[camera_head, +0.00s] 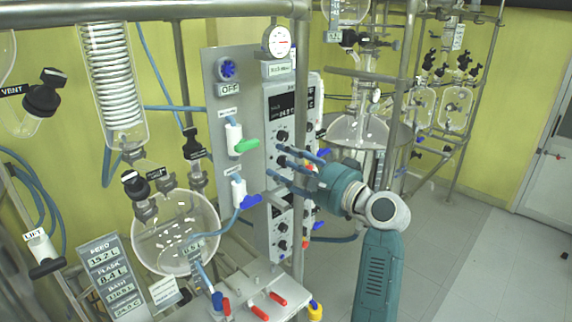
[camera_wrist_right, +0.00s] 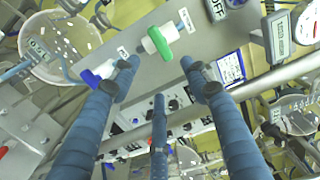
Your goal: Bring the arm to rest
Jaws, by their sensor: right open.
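My right gripper (camera_head: 284,168) is in the middle of the head view, its blue fingers pointing left at the control panel (camera_head: 222,75). In the right wrist view the fingers (camera_wrist_right: 158,72) are spread apart with nothing between them. The green-handled valve (camera_head: 240,143) is just left of the fingertips in the head view; it also shows in the wrist view (camera_wrist_right: 160,42). The blue-handled valve (camera_head: 243,195) sits below it, and in the wrist view (camera_wrist_right: 97,74) it is close to one fingertip. I cannot tell whether any finger touches the panel. My left gripper is not in view.
A knob-and-display unit (camera_head: 284,105) stands behind the fingers, with a metal post (camera_head: 300,60) close by. A round glass flask (camera_head: 175,232) hangs at the left. Another glass reactor (camera_head: 357,130) stands behind my arm. Open floor (camera_head: 470,250) lies to the right.

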